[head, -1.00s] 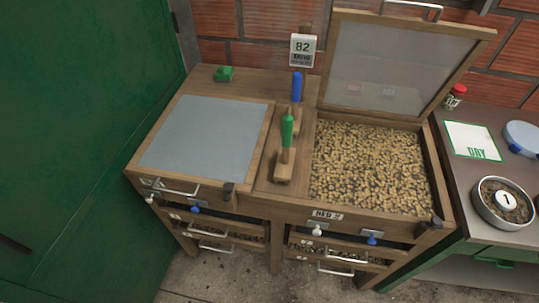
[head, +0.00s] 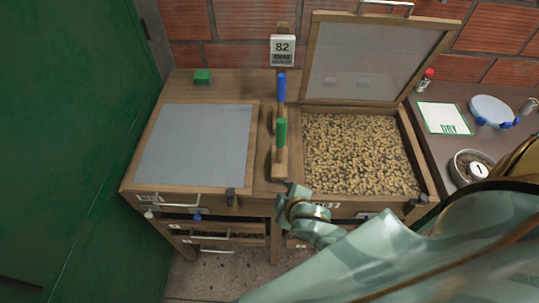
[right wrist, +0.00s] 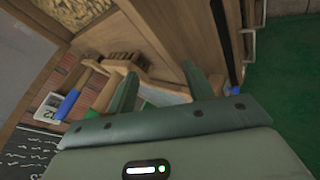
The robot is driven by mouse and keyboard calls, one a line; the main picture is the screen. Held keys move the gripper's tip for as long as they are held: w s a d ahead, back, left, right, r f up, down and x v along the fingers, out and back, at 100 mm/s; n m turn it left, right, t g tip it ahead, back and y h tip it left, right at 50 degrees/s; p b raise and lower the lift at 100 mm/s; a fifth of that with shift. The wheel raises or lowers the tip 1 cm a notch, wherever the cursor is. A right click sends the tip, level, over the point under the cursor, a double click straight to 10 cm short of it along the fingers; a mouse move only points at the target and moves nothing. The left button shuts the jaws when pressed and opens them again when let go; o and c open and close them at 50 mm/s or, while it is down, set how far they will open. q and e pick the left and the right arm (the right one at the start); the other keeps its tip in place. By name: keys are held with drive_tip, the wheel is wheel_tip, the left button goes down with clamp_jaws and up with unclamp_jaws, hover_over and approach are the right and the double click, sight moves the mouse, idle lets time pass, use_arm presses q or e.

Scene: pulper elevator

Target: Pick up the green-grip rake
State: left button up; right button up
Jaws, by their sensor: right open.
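My left gripper is out of view.
The left bed has a closed grey lid (head: 195,145). The right bed is full of beans (head: 355,155), its lid (head: 375,60) raised. A numbered sign (head: 282,50) stands behind the rakes. A small green block (head: 203,77) sits at the back left. A side table holds a DRY card (head: 444,118).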

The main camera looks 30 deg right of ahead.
drive_tip(key=w+a+r+n+t+y, duration=0.4)
drive_tip(key=w+a+r, duration=0.25)
drive_tip(key=r, duration=0.45)
drive_tip(key=w+a+r+n+t+y, duration=0.4)
drive_tip(key=w+a+r+y, duration=0.15)
drive_tip(key=w+r, duration=0.35)
drive_tip(key=s+a+r+n+g+y+p, duration=0.1)
drive_tip(key=s+a+r+n+g+y, duration=0.3)
drive_tip(key=a+r+n+g+y, duration=0.85)
drive_tip(key=n+g+h+p, duration=0.1)
drive_tip(key=n+g+h, duration=0.3)
drive_tip(key=n+h, duration=1.1)
hover_over(282, 120)
wheel_tip(282, 120, down, 3)
drive_tip(key=m+h, duration=0.5)
drive_tip(key=m, duration=0.1)
drive_tip(key=shift+n, duration=0.25)
drive_tip(key=f, duration=0.9)
drive_tip(key=shift+s+d+f, duration=0.3)
drive_tip(key=shift+s, duration=0.05)
drive_tip(key=f, duration=0.5)
drive_tip(key=shift+w+a+f, duration=0.3)
drive_tip(key=shift+a+f, duration=0.05)
drive_tip(key=c, duration=1.1)
